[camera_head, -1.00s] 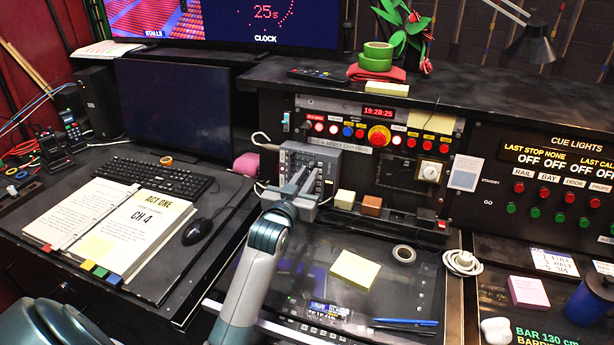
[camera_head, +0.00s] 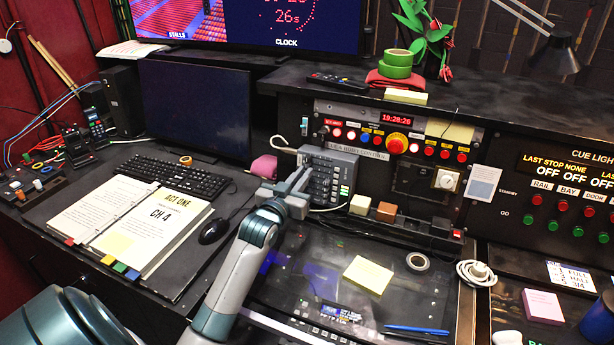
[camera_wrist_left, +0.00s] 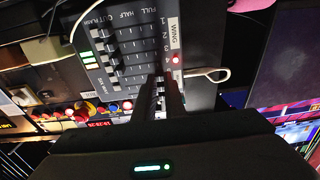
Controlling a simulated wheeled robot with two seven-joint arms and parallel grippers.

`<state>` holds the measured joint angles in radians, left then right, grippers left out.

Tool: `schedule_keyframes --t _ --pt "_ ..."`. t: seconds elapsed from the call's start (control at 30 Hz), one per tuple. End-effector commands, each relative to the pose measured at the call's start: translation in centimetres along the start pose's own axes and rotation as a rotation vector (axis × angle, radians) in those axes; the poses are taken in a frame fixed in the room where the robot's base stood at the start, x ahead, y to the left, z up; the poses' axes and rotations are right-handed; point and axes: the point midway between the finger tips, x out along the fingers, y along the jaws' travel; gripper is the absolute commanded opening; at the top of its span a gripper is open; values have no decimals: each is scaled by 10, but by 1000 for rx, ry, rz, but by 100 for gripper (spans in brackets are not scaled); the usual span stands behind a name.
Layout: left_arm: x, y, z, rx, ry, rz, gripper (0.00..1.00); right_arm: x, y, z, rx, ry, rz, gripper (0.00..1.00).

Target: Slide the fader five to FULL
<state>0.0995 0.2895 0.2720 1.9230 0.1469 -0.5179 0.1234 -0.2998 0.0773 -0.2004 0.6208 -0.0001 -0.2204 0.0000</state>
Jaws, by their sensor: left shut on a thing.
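The fader wing (camera_head: 335,172) is a grey box on the desk against the back panel. In the left wrist view (camera_wrist_left: 130,45) it carries rows of dark fader knobs, the labels HALF and FULL, and numbers 1 to 4. My left gripper (camera_head: 299,180) is at the wing's left side. In the wrist view its fingers (camera_wrist_left: 161,82) come down past row 4, level with the FULL column, shut on a knob that they hide, seemingly fader five. The visible knobs sit toward the OUT end. My right gripper is not in view.
A cable (camera_head: 285,146) loops by the wing's upper left. A pink object (camera_head: 264,167) stands left of it, and a cream block (camera_head: 361,204) and a brown block (camera_head: 385,211) stand right. A dark touchscreen (camera_head: 320,255) with a yellow note pad (camera_head: 368,274) lies in front.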

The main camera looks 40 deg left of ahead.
Motion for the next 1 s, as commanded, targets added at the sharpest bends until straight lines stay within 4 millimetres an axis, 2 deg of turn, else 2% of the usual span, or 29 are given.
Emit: schedule_keyframes --t 0.03,0.07,0.13,0.47,0.67,0.87,1.0 --pt "0 -2 -1 2 2 -4 0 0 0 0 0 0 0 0" --pt "0 -2 -2 2 2 -4 12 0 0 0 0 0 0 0" --pt "0 -2 -2 2 2 -4 29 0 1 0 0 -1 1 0" --pt "0 -1 -1 1 1 -2 30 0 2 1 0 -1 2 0" --pt "-10 -1 1 1 1 -2 30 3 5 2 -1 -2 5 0" --pt "-34 -1 2 1 1 -1 30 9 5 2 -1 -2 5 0" --pt "-61 -1 2 2 1 -2 30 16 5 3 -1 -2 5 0"
